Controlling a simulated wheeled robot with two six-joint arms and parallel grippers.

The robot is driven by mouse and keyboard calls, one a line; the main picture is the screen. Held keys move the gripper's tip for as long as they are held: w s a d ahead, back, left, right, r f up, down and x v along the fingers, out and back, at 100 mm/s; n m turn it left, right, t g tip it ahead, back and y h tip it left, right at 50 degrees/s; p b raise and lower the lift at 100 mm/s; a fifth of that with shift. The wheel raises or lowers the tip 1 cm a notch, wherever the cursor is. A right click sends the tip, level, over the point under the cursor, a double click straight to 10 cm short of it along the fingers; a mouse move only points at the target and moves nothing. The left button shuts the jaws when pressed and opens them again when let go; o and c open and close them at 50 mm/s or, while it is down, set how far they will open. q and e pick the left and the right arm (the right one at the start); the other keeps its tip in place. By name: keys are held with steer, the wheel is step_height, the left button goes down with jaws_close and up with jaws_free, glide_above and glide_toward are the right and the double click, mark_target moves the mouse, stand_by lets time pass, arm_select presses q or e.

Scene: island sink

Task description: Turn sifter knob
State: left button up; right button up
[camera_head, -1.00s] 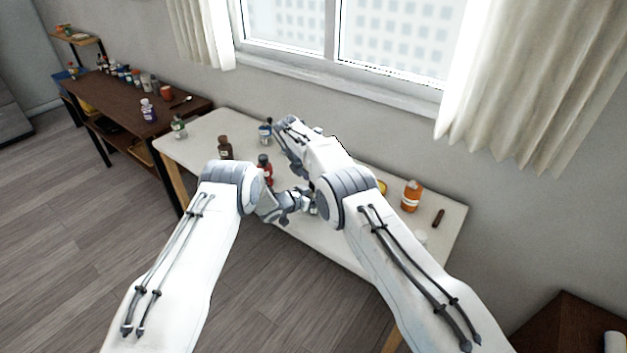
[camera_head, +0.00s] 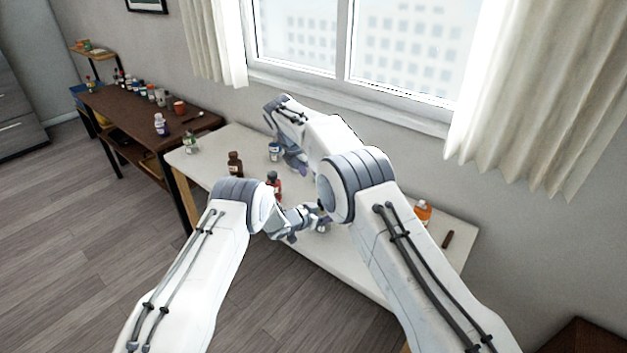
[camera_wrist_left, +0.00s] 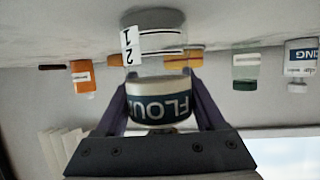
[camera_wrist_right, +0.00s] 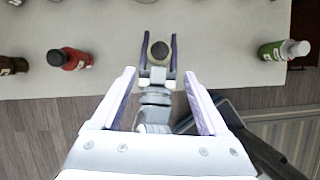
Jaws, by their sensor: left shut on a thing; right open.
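The sifter, a jar-like thing with a dark blue "FLOUR" label (camera_wrist_left: 160,102) and a clear part with a "12" tag, shows upside down in the left wrist view. My left gripper (camera_head: 318,218) is shut on it, with one finger on each side. In the right wrist view its round dark top (camera_wrist_right: 159,50), perhaps the knob, shows between the left fingers. My right gripper (camera_wrist_right: 160,82) is open and empty, above and short of the sifter in that view. In the head view the right gripper (camera_head: 302,170) is pointed down; the right arm hides part of the table.
The white table (camera_head: 222,152) holds a brown bottle (camera_head: 235,163), a red bottle (camera_head: 273,184), a blue-labelled jar (camera_head: 274,151), a green bottle (camera_head: 190,142) and an orange bottle (camera_head: 422,212). A dark side table (camera_head: 130,108) stands left. The window wall is behind.

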steer(key=shift+d, duration=0.1)
steer(key=w+d+f+n, duration=0.1)
steer(key=f, duration=0.2)
steer(key=w+d+f+n+y, duration=0.1)
steer(key=f+n, duration=0.1)
steer(key=f, duration=0.2)
steer(key=w+d+f+n+t, duration=0.1)
steer(key=f, duration=0.3)
steer(key=shift+w+d+n, duration=0.1)
steer(key=shift+w+n, duration=0.05)
steer(key=shift+n, duration=0.15)
stand_by(0.3)
steer(key=shift+c, duration=0.4)
jaws_close()
steer(key=shift+f+m+g, duration=0.1)
steer(key=shift+m+g, duration=0.2)
steer(key=shift+m, duration=0.9)
steer(key=shift+w+m+h, duration=0.1)
steer(key=shift+m+h, duration=0.5)
steer(key=shift+m, duration=0.5)
